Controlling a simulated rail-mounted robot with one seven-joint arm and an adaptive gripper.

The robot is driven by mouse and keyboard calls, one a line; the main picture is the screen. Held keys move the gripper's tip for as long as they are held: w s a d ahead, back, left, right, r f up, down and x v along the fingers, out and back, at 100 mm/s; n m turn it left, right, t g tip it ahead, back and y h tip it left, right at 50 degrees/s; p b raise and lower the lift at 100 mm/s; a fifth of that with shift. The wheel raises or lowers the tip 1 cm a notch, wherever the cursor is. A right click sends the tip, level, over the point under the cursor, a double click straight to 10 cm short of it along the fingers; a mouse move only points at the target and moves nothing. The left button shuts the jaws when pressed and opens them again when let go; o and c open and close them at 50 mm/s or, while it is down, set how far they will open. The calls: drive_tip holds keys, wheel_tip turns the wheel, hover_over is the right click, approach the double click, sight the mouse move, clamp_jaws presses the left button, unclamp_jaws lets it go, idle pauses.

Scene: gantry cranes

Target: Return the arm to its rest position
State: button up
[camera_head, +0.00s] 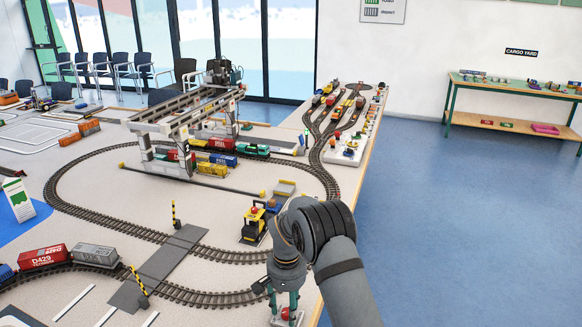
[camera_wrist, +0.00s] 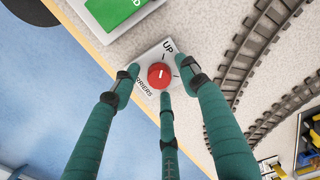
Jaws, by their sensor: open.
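My gripper (camera_head: 283,297) is low at the near right edge of the layout table, at the end of my bent arm. In the wrist view its three green fingers (camera_wrist: 160,80) are open and spread around a red knob (camera_wrist: 161,75). The knob sits on a small white panel (camera_wrist: 148,55) marked "UP" and what reads as "BARRIERS". Whether the fingertips touch the knob, I cannot tell. The knob also shows small in the head view (camera_head: 286,313), partly hidden by the fingers.
A yellow-black loader (camera_head: 254,224) stands close left of my arm. Two striped barrier posts (camera_head: 175,214) stand at the track crossing (camera_head: 158,268). A grey gantry crane (camera_head: 185,115) stands over wagons further back. The blue floor (camera_head: 460,230) on the right is clear.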

drive_tip(key=m, duration=0.2)
drive_tip(key=shift+r+m, duration=0.15)
drive_tip(key=shift+m, duration=0.15)
drive_tip(key=m+p, duration=0.2)
drive_tip(key=m, duration=0.3)
drive_tip(key=m+p, duration=0.2)
drive_tip(key=m, duration=0.1)
drive_tip(key=shift+r+m+p, duration=0.1)
drive_tip(key=shift+m+p, duration=0.2)
drive_tip(key=shift+m, duration=0.1)
drive_tip(key=m+p, duration=0.3)
drive_tip(key=m, duration=0.1)
drive_tip(key=shift+w+r+b, duration=0.1)
drive_tip(key=shift+r+b, duration=0.15)
drive_tip(key=shift+b, duration=0.15)
drive_tip(key=shift+r, duration=0.75)
